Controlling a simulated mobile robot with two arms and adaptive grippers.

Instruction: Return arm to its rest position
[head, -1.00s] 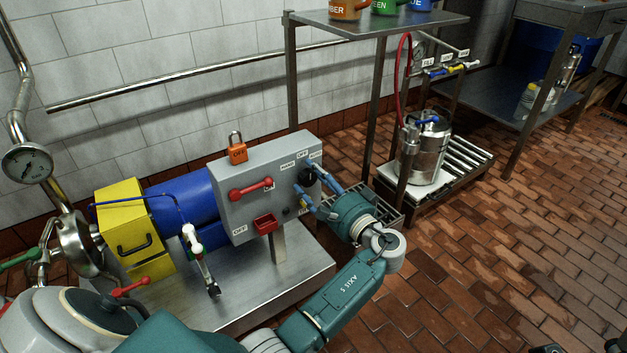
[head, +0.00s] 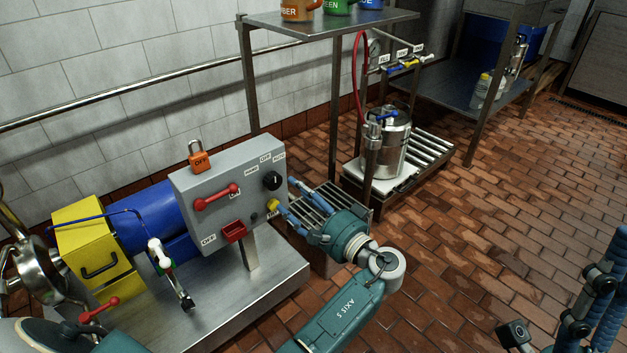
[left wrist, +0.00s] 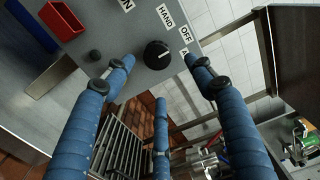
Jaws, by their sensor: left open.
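My left gripper (head: 284,194) is at the right edge of the grey control box (head: 205,180), its blue fingers spread and nothing between them. The black selector knob (head: 272,180) on the box face is just left of the upper finger, with a small gap. In the left wrist view, my left gripper (left wrist: 162,75) shows spread fingers, with the black knob (left wrist: 157,55) beyond them and free of them. My right gripper (head: 600,300) shows in part at the lower right of the head view, cut off by the frame; its fingers' opening is unclear.
The box carries a red lever (head: 215,197), a red cup-like part (head: 234,231) and an orange padlock (head: 199,158). A blue motor (head: 160,220) and yellow housing (head: 90,235) stand left. A steel keg (head: 387,150) stands behind. Brick floor (head: 480,230) is open at right.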

